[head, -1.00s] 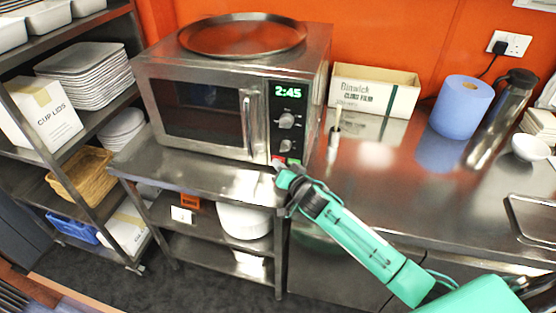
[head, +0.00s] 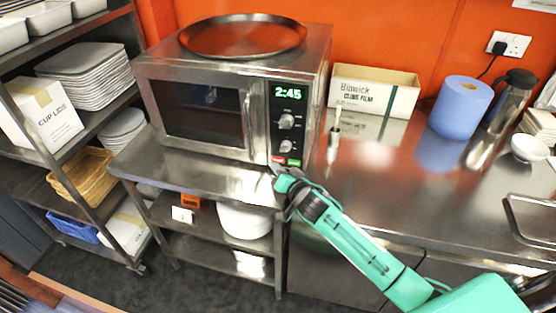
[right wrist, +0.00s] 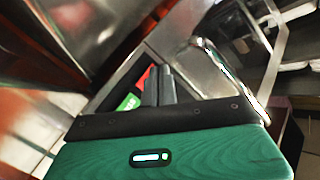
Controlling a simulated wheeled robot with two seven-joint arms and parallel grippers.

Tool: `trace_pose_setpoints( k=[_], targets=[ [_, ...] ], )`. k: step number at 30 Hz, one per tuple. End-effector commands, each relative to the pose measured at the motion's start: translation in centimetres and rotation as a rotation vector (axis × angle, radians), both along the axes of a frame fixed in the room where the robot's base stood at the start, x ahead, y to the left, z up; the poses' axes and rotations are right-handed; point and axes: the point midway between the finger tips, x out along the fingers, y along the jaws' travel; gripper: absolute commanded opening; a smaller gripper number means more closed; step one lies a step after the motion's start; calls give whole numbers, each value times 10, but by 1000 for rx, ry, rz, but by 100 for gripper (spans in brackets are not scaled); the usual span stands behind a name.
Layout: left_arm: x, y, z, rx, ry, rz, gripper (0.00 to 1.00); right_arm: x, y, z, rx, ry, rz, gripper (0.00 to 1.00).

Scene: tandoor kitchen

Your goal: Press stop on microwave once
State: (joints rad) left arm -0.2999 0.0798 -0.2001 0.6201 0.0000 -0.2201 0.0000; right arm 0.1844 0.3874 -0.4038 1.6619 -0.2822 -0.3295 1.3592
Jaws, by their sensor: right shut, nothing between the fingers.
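The microwave (head: 225,95) stands on the steel counter at the back, its door shut and its display (head: 288,93) reading 2:45. Low on its control panel are a red button (head: 278,159) and a green button (head: 294,162). My right gripper (head: 276,170) is shut and empty, its tip just below and in front of the red button. In the right wrist view the shut fingers (right wrist: 159,84) point at the panel, close beside the red button (right wrist: 145,78), with the green button (right wrist: 129,102) to the left. I cannot tell whether they touch it. My left gripper is not in view.
A round steel tray (head: 243,48) lies on top of the microwave. Shelves with plates (head: 86,75) are at the left. The counter between is mostly clear.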

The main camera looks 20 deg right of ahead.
Motion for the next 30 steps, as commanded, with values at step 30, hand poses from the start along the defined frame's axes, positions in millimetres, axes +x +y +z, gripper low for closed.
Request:
trace_pose_setpoints(
  k=[30],
  targets=[
    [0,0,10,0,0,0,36,-41,28,0,0,-1,-1,0]
  ],
)
